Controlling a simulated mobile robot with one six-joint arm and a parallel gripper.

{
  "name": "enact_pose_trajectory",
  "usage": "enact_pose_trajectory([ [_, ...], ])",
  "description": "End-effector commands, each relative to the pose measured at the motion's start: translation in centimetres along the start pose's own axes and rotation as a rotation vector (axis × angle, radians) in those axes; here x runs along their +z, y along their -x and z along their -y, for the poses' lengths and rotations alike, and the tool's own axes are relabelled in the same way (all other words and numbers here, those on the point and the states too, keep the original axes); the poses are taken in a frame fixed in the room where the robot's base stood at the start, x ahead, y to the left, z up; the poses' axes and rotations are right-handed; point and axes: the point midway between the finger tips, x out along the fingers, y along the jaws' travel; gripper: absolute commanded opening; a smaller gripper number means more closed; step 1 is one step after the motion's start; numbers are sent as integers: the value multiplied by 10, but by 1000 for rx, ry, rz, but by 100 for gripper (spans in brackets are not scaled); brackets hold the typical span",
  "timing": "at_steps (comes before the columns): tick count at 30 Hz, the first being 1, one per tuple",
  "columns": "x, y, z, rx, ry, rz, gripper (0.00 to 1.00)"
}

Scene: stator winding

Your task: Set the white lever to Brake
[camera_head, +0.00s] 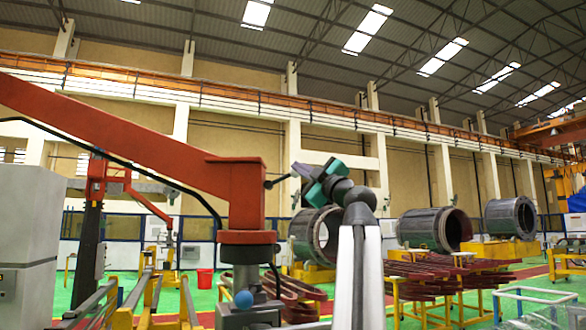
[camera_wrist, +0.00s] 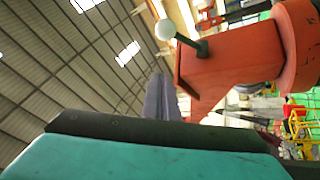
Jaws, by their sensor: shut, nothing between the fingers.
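The white lever is a white ball knob (camera_wrist: 165,29) on a short dark stem, fixed to the end of the red boom (camera_wrist: 235,75) in the wrist view. In the head view its dark stem (camera_head: 279,181) sticks out to the right from the boom's end block (camera_head: 233,192); the knob is hard to make out there. My gripper (camera_head: 298,170), teal and dark, is just right of the lever. Its shut, empty fingers show in the wrist view (camera_wrist: 160,97), with the knob above them in the picture. They look apart from it, but the depth is unclear.
A blue ball (camera_head: 243,299) sits on the grey base below the boom. Dark red coils (camera_head: 430,268) lie on yellow stands at the right. Large stator cylinders (camera_head: 425,229) stand behind.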

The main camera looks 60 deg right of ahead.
Motion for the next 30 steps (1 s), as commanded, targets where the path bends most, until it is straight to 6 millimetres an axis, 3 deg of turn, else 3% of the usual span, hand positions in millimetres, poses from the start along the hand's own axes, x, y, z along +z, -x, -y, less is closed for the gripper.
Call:
enact_pose_trajectory([
  [11, 1, -12, 0, 0, 1, 0, 0],
  [30, 1, -78, -3, 1, 0, 1, 0],
])
